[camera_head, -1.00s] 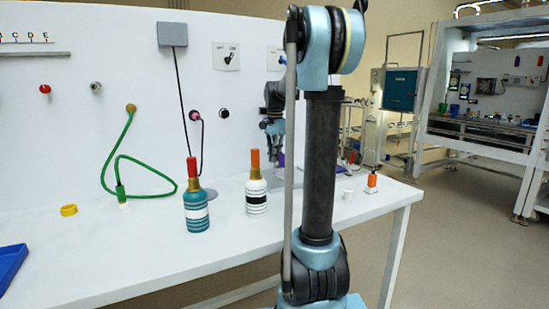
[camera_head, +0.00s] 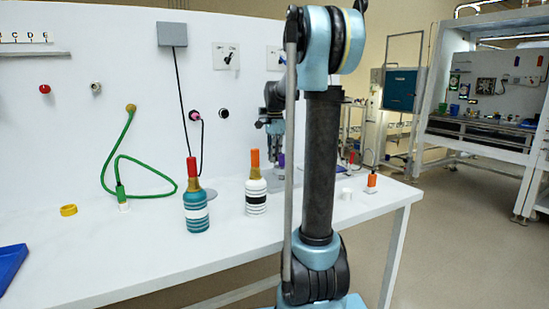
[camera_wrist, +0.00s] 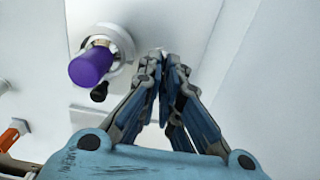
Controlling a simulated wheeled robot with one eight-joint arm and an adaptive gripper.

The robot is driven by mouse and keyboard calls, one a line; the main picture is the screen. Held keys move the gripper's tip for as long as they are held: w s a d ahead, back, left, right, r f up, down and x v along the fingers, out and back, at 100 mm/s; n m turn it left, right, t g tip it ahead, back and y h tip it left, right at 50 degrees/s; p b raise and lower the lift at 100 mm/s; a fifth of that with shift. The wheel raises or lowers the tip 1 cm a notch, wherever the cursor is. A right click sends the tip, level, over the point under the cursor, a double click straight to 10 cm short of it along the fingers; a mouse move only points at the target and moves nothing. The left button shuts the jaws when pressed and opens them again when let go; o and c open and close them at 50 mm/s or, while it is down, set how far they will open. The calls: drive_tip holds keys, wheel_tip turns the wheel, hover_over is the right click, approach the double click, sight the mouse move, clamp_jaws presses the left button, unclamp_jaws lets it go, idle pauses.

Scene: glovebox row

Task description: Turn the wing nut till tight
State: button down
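In the wrist view my gripper (camera_wrist: 164,58) points away from the camera, its two fingers close together at the tips, with nothing visible between them. No wing nut can be made out in either view; the fingers may hide it. A purple cylinder (camera_wrist: 91,67) on a pale round base stands to the left of the fingertips, apart from them. A small black knob (camera_wrist: 99,92) sits just below it. In the head view my gripper (camera_head: 273,131) is small, near the white back panel, and partly hidden by my own arm.
On the white bench (camera_head: 130,262) stand a teal banded bottle (camera_head: 195,212) and a white-and-black banded bottle (camera_head: 256,197). A green hose (camera_head: 118,150) hangs from the panel (camera_head: 70,120). An orange-capped bottle (camera_head: 372,181) stands right.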

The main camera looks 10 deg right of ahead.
drive_tip(key=c, duration=1.8)
unclamp_jaws()
drive_tip(key=shift+w+a, duration=0.1)
drive_tip(key=shift+a, duration=0.05)
wheel_tip(320, 180, up, 12)
drive_tip(key=shift+f, duration=0.1)
